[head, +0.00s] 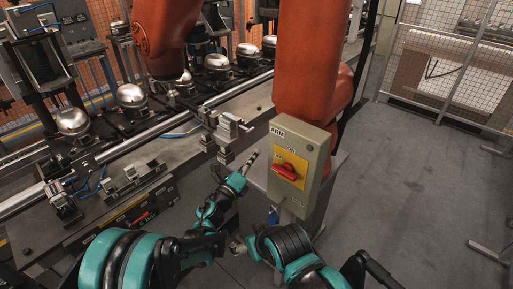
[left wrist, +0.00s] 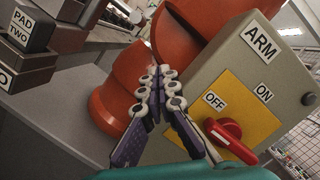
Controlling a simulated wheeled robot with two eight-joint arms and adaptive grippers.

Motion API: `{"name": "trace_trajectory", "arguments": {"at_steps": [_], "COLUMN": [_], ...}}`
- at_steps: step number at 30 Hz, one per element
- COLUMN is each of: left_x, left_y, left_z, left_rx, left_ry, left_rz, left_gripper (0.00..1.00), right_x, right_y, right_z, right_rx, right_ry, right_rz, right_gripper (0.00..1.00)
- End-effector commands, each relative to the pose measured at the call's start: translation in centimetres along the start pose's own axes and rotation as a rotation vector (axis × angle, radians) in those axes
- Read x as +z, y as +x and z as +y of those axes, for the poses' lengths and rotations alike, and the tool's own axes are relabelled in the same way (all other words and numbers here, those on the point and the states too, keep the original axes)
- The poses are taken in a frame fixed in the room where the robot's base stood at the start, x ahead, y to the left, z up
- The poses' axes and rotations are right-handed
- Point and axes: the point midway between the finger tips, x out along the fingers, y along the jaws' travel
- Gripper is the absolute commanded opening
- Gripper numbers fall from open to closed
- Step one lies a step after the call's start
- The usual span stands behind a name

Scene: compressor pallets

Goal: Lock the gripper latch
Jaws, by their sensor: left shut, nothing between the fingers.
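No part that I can surely name as the gripper latch shows in either view. A grey control box (head: 300,150) labelled ARM carries a red rotary switch (head: 287,171) on a yellow plate. In the left wrist view, the switch (left wrist: 231,137) sits on a plate marked ON and OFF, its handle slanting. My left gripper (head: 252,158) is shut and empty, just left of the box in the head view. In the left wrist view, its fingers (left wrist: 159,78) point up beside the box, apart from the switch.
An orange robot arm (head: 307,70) stands behind the box. A metal clamp-like fixture (head: 228,128) is on the conveyor edge, left of the box. Dark blocks marked PAD TWO (left wrist: 33,28) show in the left wrist view. Grey floor (head: 410,190) is clear at right.

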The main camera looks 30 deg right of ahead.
Motion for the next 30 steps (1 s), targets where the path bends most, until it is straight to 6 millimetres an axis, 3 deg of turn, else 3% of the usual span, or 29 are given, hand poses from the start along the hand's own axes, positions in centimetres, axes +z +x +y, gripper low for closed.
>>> {"name": "trace_trajectory", "arguments": {"at_steps": [3,10,30], "left_x": [0.4,0.2,0.7], "left_y": [-2.7,-5.9,-6.7], "left_z": [-0.2,-0.2,-0.2], "left_rx": [0.004,0.002,0.008], "left_ry": [0.002,0.001,-0.01], "left_rz": [-0.003,-0.002,-0.012], "left_gripper": [0.0,0.0,0.0], "right_x": [-0.6,-0.9,-0.9], "right_y": [-0.8,-1.2,-1.2], "right_z": [0.0,0.0,0.0], "right_rx": [0.0,0.0,0.0], "right_ry": [0.0,0.0,0.0], "right_rz": [0.0,0.0,0.0], "right_gripper": [0.82,0.82,0.82]}}
